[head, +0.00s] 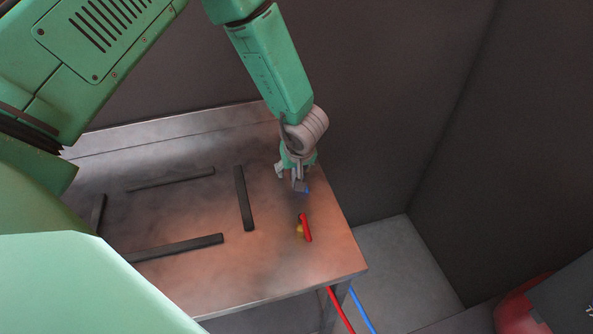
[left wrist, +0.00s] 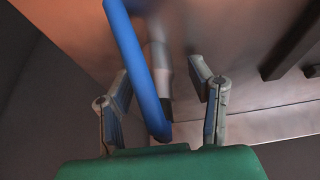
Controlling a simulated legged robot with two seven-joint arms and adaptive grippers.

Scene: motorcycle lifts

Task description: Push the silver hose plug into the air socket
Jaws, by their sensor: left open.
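My left gripper (head: 291,180) is over the right part of the metal bench, above its surface. It is open; its two fingers also show in the left wrist view (left wrist: 163,100). In that view a blue hose (left wrist: 137,65) runs down between the fingers, with free space on both sides. A blurred pale grey cylinder with a dark end (left wrist: 159,62) lies behind the hose; I cannot tell whether it is the silver plug. In the head view only a small blue bit (head: 306,191) shows by the fingertips. The air socket cannot be made out for certain. My right gripper is out of view.
A red bar-like piece (head: 306,228) with a brass-coloured part (head: 299,231) is on the bench (head: 270,270) near its right edge. Several black strips (head: 244,198) lie left of it. Red (head: 341,309) and blue (head: 362,309) hoses hang below the front edge. Dark walls stand behind.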

